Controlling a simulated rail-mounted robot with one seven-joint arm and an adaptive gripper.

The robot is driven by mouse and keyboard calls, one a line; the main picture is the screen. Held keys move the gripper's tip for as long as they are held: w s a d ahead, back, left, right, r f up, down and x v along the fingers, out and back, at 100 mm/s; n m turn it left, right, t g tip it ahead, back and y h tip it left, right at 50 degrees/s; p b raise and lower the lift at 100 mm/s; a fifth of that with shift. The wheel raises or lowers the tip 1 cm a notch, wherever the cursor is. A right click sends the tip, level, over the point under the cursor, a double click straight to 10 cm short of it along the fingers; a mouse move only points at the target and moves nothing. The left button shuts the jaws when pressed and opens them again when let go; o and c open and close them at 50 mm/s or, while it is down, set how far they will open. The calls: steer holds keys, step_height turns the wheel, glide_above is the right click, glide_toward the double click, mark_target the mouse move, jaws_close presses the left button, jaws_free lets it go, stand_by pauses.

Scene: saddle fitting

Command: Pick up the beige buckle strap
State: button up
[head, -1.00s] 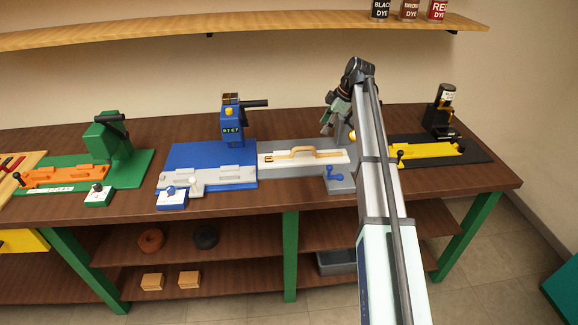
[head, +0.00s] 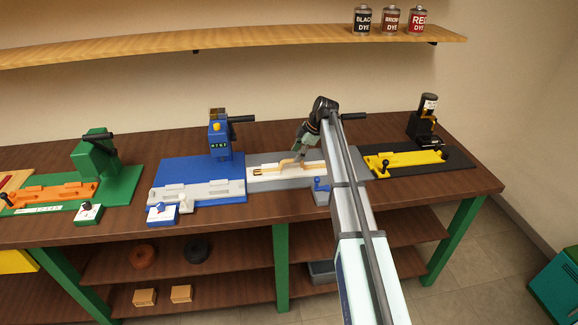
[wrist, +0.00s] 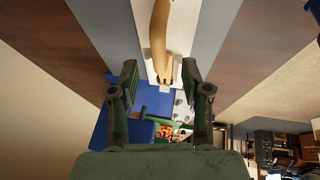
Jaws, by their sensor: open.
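The beige buckle strap (head: 283,167) lies on a white block (head: 318,168) on the grey station at mid-bench, its metal buckle at the left end. My gripper (head: 299,157) is over the strap's right part in the head view. In the wrist view my gripper (wrist: 163,85) is open, its two dark green fingers apart, and the strap (wrist: 160,35) runs between and beyond the fingertips. The strap does not appear to be held. Whether a finger touches it cannot be told. My arm hides part of the station's right side.
A blue station (head: 220,165) with a blue press adjoins the grey one on the left. A black base with a yellow fixture (head: 405,160) stands to the right, and a green station (head: 100,160) at far left. A blue clamp handle (head: 321,184) sits at the grey station's front.

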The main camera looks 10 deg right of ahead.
mark_target(292, 161)
steer(key=shift+p+x, duration=1.4)
steer(key=shift+x, duration=1.35)
steer(key=shift+w, duration=0.1)
jaws_close()
